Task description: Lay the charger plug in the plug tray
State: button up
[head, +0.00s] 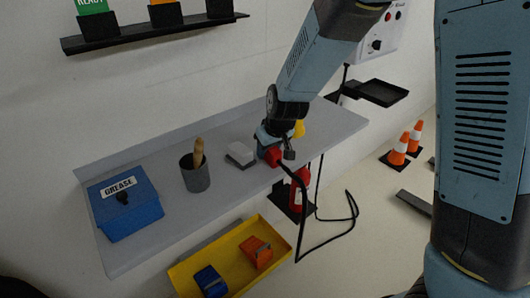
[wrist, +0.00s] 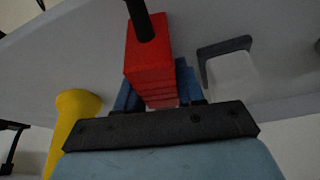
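The charger plug (head: 273,157) is a red block with a black cable at its end. My gripper (head: 272,140) is shut on it above the grey shelf, near the front edge. In the wrist view the red plug (wrist: 150,65) sits between the blue fingers of my gripper (wrist: 157,92). The cable (head: 306,215) hangs from the plug, loops near the floor and runs back up toward the wall box. The plug tray seems to be the shallow black tray (head: 384,93) below the wall box at the upper right. It looks empty.
On the grey shelf (head: 222,185) are a blue grease box (head: 124,203), a dark cup with a wooden handle (head: 196,172), a grey-white block (head: 240,154) and a yellow object (head: 299,128). A yellow bin (head: 186,278), red extinguisher (head: 299,191) and orange cones (head: 399,150) are below.

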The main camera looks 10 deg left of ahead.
grip_shut()
jog(key=shift+r, duration=0.15)
